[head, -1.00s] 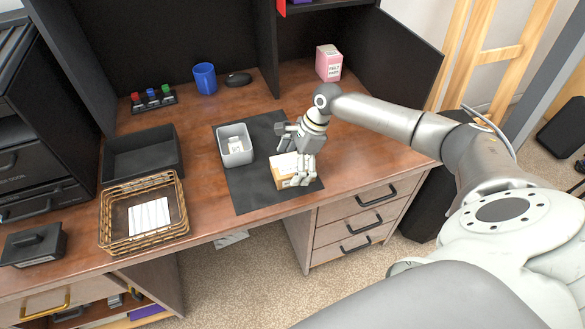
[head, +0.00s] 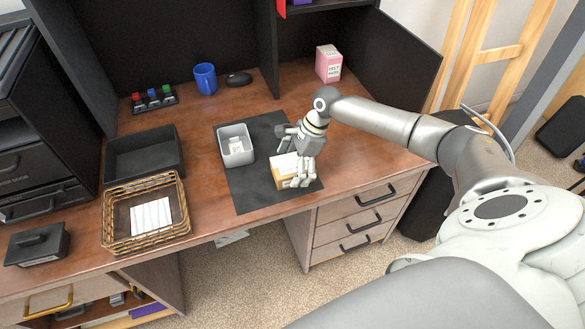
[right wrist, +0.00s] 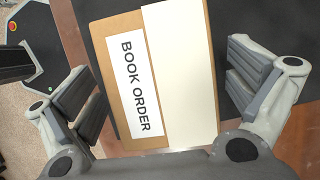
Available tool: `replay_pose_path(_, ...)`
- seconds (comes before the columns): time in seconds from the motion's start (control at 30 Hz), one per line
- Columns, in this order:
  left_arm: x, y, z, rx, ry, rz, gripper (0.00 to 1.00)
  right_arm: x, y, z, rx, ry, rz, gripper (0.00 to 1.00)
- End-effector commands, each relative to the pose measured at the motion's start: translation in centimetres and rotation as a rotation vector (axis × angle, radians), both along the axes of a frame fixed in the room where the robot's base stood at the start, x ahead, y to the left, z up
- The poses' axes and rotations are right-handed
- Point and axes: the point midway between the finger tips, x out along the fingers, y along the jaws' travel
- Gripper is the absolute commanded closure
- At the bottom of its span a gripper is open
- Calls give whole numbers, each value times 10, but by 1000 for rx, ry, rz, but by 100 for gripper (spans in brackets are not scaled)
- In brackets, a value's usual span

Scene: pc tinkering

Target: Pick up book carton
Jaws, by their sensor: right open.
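The book carton (head: 281,163) is a small tan box lying on the black mat (head: 240,197) near the desk's front edge. In the right wrist view the carton (right wrist: 200,125) shows a white "BOOK ORDER" label and a wide pale strip along its top. My right gripper (head: 296,178) is over the carton and hides part of it in the head view. In the right wrist view its open fingers (right wrist: 163,92) stand on either side of the carton, with a visible gap on each side. My left gripper is not in view.
A grey bin (head: 236,158) stands on the mat left of the carton. A wicker basket (head: 110,222) and a black tray (head: 122,168) are further left. A blue mug (head: 205,78) and pink carton (head: 328,63) are at the back. The desk right of the mat is clear.

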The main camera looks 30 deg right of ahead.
Motion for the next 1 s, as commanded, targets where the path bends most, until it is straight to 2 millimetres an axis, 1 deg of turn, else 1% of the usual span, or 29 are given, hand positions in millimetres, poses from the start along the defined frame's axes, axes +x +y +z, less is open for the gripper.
replay_pose_path(0.07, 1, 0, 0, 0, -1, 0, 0, 0, 0, 0, 0, 0, 0, 1)
replay_pose_path(0.57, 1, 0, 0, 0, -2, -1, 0, 0, 0, 0, 0, 0, 0, 66)
replay_pose_path(0.83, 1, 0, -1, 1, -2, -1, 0, 1, 0, 1, 1, -3, 0, 66)
replay_pose_path(1.0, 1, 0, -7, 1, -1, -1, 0, 2, 0, 2, 1, -5, 1, 66)
